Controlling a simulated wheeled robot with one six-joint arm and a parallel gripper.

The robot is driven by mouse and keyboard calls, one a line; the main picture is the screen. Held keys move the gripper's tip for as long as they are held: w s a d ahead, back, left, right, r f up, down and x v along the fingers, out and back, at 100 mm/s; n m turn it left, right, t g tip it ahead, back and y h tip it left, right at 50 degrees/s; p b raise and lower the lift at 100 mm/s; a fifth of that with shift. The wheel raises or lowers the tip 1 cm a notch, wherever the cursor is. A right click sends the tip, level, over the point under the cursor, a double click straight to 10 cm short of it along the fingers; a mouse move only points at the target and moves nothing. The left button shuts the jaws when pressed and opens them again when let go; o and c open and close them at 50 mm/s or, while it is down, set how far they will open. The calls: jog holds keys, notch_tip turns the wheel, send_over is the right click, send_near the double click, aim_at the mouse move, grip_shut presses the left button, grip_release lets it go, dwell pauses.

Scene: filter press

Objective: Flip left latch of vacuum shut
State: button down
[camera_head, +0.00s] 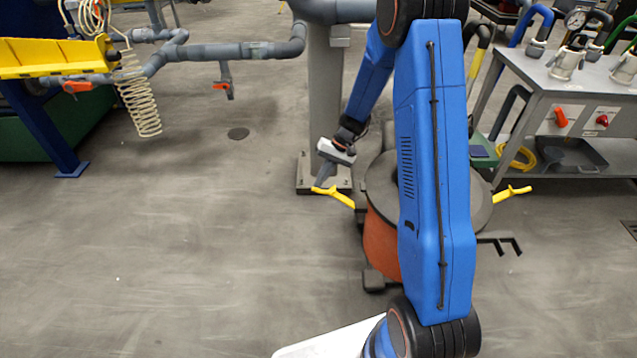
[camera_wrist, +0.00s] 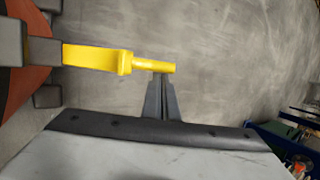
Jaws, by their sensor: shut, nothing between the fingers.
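The vacuum (camera_head: 382,235) is an orange drum with a grey lid, partly hidden behind my blue arm. Its left latch (camera_head: 335,196) is a yellow lever sticking out to the left of the drum. My gripper (camera_head: 319,184) is just above the outer end of the latch. In the wrist view my gripper (camera_wrist: 161,80) has its fingers together and empty, with the tips at the crossbar; I cannot tell whether they touch it.
The yellow right latch (camera_head: 512,194) sticks out on the vacuum's other side. A grey column (camera_head: 325,100) stands behind my gripper. A metal cart (camera_head: 585,95) with fittings is at the right.

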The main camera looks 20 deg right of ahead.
jog(key=shift+d+r, duration=0.2)
jog(key=shift+r, duration=0.05)
jog(key=s+d+r+t+y, duration=0.1)
jog(key=s+d+r+y, duration=0.2)
jog(key=d, duration=0.6)
jog(key=shift+s+d+r+n+y, duration=0.25)
jog(key=shift+r+y, duration=0.45)
jog(key=shift+r, duration=0.6)
jog(key=shift+w+r, duration=0.1)
jog(key=shift+r, duration=0.75)
jog(key=shift+w, duration=0.1)
